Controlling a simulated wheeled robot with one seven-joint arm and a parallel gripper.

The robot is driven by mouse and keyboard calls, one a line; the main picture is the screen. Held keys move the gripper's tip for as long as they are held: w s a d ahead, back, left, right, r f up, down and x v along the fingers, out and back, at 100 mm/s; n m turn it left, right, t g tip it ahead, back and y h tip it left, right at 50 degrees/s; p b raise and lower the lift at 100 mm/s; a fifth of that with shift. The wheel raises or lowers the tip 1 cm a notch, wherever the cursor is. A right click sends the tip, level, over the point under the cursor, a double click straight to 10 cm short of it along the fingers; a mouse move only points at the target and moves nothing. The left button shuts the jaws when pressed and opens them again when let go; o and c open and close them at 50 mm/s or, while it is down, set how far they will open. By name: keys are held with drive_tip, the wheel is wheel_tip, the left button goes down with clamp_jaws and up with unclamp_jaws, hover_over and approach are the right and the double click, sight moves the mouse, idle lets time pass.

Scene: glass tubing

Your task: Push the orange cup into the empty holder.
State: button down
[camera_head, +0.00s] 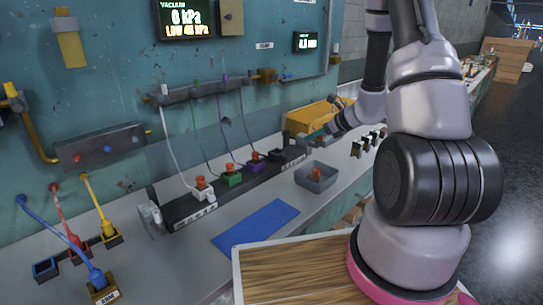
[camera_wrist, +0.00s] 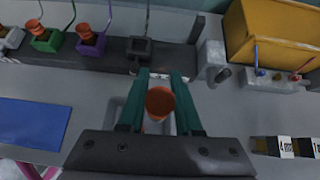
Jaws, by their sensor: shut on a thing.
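In the wrist view an orange cup (camera_wrist: 159,101) sits between the two teal fingers of my gripper (camera_wrist: 159,76). The fingers are shut on it. In the head view my gripper (camera_head: 316,135) is above the bench by the rack's right end, and I cannot make out a cup in it there. An orange piece (camera_head: 316,174) shows in the grey bin (camera_head: 330,182) in that view. The dark empty holder (camera_wrist: 139,49) stands on the rack ahead of my fingertips in the wrist view; it also shows in the head view (camera_head: 277,156).
White (camera_head: 200,193), green (camera_head: 230,180) and purple (camera_head: 254,167) holders, each with an orange cup, stand left of the empty one. A yellow bin (camera_wrist: 280,35) stands right of the rack. A blue mat (camera_head: 255,226) lies on the bench. Thin tubes hang above the rack.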

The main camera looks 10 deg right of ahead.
wheel_tip(320, 180, down, 4)
drive_tip(key=s+n+g+y, duration=0.1)
drive_tip(key=s+n, duration=0.1)
drive_tip(key=s, duration=0.1)
drive_tip(key=w+a, duration=1.2)
drive_tip(key=a, duration=0.1)
drive_tip(key=shift+w+a+f, duration=0.1)
drive_tip(key=shift+w+f, duration=0.1)
drive_tip(key=shift+f, duration=1.75)
drive_tip(key=shift+f, duration=0.1)
drive_tip(key=c, duration=0.6)
unclamp_jaws()
